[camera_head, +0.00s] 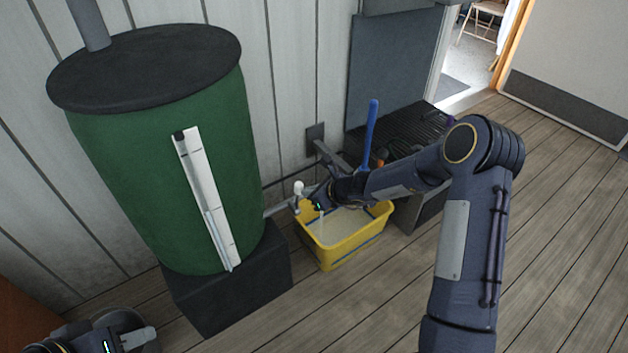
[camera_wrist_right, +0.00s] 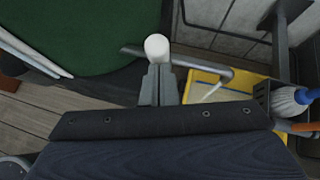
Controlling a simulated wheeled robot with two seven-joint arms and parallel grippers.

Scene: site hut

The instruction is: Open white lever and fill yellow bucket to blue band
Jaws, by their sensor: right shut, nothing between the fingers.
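The white lever (camera_head: 299,188) is at the tap on the pipe from the green barrel (camera_head: 150,180). Its rounded white end also shows in the right wrist view (camera_wrist_right: 157,47), just beyond my fingertips. My right gripper (camera_head: 304,203) is shut and empty, close against the lever; I cannot tell if they touch. The yellow bucket (camera_head: 340,256) stands on the floor below the tap, with a thin blue band along its side. A pale stream (camera_head: 321,228) falls into it, and pale liquid shows inside. My left gripper (camera_head: 138,338) is at the lower left, away from everything; its jaw opening is unclear.
The barrel stands on a dark block (camera_head: 235,290) and has a white gauge strip (camera_head: 208,195). A blue-handled brush (camera_head: 371,130) stands behind the bucket, near a dark ribbed rack (camera_head: 410,128). The wooden floor at right is clear.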

